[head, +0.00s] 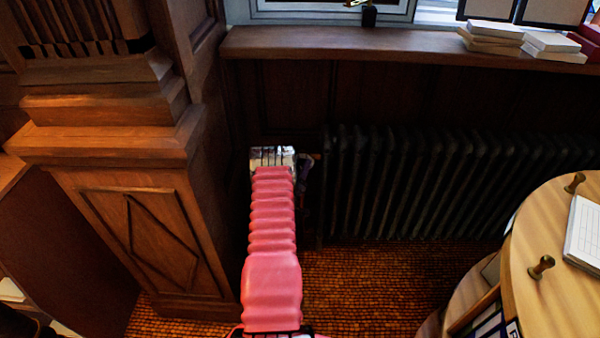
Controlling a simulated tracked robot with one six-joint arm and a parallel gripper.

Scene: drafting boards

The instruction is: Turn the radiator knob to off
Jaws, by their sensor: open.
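The dark ribbed radiator (420,185) stands against the panelled wall under the window sill. My pink arm reaches forward to the radiator's left end. My gripper (305,162) is at the far end of the arm, beside that left end, and is mostly hidden behind the arm. The jaws are too small and dark to make out clearly. I cannot make out the radiator knob; the arm and gripper cover the area at the radiator's left end. Whether the gripper touches anything there cannot be seen.
A carved wooden pillar (150,200) stands close on the left of my arm. A round wooden table (530,285) with brass knobs is at the lower right. The wooden sill (350,42) holds stacked books (493,35). Woven floor (370,280) is clear between arm and table.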

